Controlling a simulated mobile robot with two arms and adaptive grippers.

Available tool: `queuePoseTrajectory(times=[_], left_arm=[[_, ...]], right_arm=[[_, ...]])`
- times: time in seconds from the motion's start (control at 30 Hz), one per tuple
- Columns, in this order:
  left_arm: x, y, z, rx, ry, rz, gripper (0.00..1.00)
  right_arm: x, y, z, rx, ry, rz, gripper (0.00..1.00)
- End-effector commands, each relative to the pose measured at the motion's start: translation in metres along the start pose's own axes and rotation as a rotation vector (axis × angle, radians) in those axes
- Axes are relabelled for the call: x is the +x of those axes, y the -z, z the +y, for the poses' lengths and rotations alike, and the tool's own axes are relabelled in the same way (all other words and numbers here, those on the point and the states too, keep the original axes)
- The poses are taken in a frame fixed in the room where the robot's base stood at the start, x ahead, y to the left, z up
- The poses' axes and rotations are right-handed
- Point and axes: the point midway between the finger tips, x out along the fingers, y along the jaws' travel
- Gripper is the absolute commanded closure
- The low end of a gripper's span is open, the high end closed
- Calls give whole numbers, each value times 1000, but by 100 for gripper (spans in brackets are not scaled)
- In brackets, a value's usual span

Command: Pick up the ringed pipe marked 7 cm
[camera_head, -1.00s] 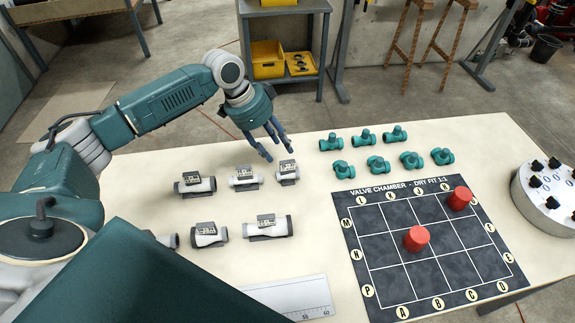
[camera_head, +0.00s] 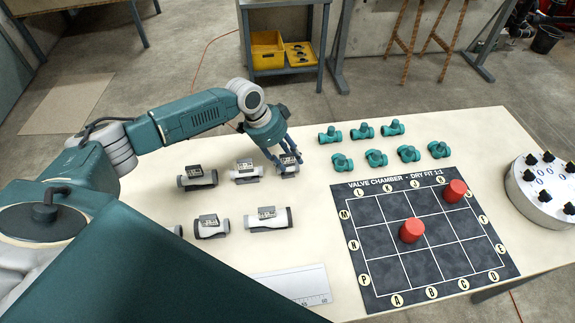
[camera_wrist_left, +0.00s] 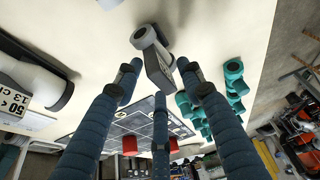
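Several ringed pipes, grey-white with dark end rings and label plates, lie on the cream table. The shortest pipe (camera_head: 289,168) is at the right end of the back row; its marking is not legible. My left gripper (camera_head: 285,155) is right at it, fingers pointing down. In the left wrist view the short pipe (camera_wrist_left: 148,38) shows beyond the spread fingertips (camera_wrist_left: 160,80), with its plate between them. The fingers look open; contact is not clear. A neighbouring pipe (camera_wrist_left: 28,82) at the left reads "13 C", cut off. My right gripper is out of view.
Other pipes (camera_head: 246,174) (camera_head: 268,220) lie close to the left and in front. Several green valves (camera_head: 362,131) stand to the right. A dark grid board (camera_head: 380,238) carries two red cylinders (camera_head: 412,230). A ruler plate (camera_head: 290,286) lies at the front.

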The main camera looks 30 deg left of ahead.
Motion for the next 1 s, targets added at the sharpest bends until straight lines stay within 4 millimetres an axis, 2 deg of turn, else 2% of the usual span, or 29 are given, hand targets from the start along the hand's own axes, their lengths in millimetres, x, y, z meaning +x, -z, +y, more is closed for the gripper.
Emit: queuePoseTrajectory(times=[0.03, 0.17, 0.67, 0.87, 1.0], left_arm=[[0, 0, 0, 0, 0, 0, 75], [0, 0, 0, 0, 0, 0, 100], [-8, 4, 0, 1, 0, 2, 100], [-34, 15, -1, 2, 3, 5, 100], [-68, 29, -2, 3, 5, 6, 100]], right_arm=[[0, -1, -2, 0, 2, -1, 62], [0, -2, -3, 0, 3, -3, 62], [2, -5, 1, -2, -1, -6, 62], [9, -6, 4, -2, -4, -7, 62], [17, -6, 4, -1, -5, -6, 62]])
